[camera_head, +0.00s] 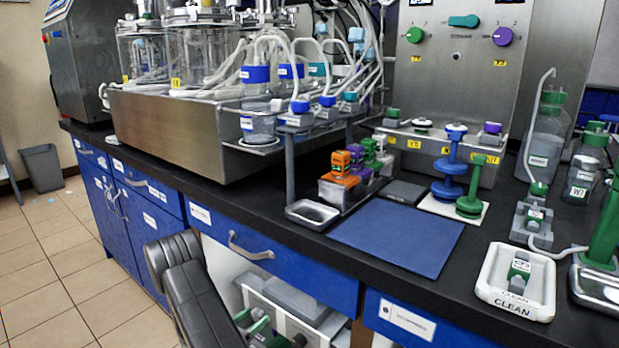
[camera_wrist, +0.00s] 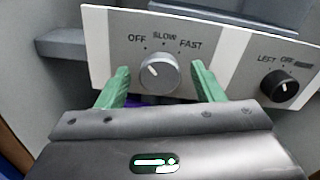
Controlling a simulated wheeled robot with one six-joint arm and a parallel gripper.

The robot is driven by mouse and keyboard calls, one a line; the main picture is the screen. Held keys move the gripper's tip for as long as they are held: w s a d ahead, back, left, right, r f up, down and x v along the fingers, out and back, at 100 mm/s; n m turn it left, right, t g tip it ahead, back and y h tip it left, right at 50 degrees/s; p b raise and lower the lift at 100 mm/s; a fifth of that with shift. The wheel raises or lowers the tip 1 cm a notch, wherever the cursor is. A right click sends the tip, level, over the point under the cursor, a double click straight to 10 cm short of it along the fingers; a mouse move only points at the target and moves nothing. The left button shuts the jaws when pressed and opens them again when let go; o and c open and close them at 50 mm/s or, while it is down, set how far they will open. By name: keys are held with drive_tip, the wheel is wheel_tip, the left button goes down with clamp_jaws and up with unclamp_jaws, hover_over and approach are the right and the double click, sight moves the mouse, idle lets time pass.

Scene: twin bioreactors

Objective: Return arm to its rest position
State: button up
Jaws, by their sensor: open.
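My gripper (camera_wrist: 161,67) is open in the wrist view, its two green fingers spread apart. A silver knob (camera_wrist: 159,73) on a pale panel (camera_wrist: 220,58) shows between the fingers, which do not close on it. The panel marks OFF, SLOW and FAST around this knob; I cannot tell its setting for sure. In the head view my dark arm (camera_head: 195,295) reaches low in front of the blue counter front. Green parts show low beside it, but I cannot make out the jaws clearly there.
A black knob (camera_wrist: 279,86) sits on the panel's right. An open bay with grey equipment (camera_head: 290,302) lies under the counter. A drawer handle (camera_head: 250,247) sticks out near my arm. A blue mat (camera_head: 398,237) lies on the counter.

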drive_tip(key=shift+m+b, duration=0.35)
drive_tip(key=shift+m, duration=0.95)
